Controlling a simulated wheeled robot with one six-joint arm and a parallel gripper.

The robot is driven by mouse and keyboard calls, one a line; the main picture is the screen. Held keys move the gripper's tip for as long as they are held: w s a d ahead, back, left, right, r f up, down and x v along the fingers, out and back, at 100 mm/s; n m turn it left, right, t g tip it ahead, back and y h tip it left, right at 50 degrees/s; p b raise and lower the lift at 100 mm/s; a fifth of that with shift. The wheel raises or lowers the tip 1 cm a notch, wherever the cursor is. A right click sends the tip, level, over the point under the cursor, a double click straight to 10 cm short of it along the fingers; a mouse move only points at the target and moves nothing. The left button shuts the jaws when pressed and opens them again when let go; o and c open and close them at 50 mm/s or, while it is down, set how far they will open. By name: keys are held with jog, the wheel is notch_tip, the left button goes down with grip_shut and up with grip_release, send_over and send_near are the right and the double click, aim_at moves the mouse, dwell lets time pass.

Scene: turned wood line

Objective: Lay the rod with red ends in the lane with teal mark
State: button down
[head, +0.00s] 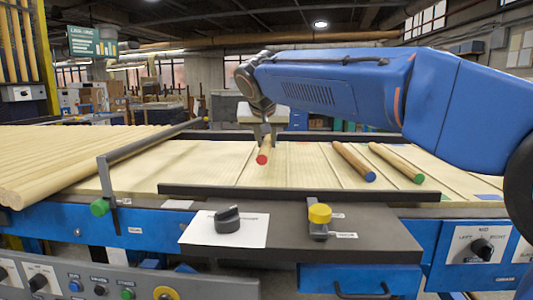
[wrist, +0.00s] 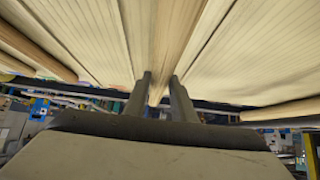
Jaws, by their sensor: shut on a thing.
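The rod with red ends (head: 263,157) is a pale wooden rod, seen nearly end-on in the head view, with its red end toward me. My gripper (head: 262,132) is shut on it from above, over the slatted wooden bed. In the wrist view the rod (wrist: 164,55) runs between the two dark fingers of my gripper (wrist: 162,92). I cannot tell whether the rod touches the bed (head: 220,165) or hangs just above it. Thin dividers split the bed into lanes. I cannot make out a teal mark; a dark front rail (head: 320,193) may hide it.
A rod with a blue end (head: 353,160) and a rod with a green end (head: 396,162) lie on the bed to the right. A stack of long rods (head: 70,165) fills the left. A black metal bracket (head: 108,180) stands beside it. A blue patch (head: 487,197) shows at far right.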

jog(key=shift+f, duration=1.85)
jog(key=c, duration=1.5)
grip_release()
jog(key=shift+f, duration=0.1)
notch_tip(320, 180, up, 9)
send_over(265, 148)
jog(key=shift+w+a+f, duration=0.1)
jog(key=shift+a+f, duration=0.05)
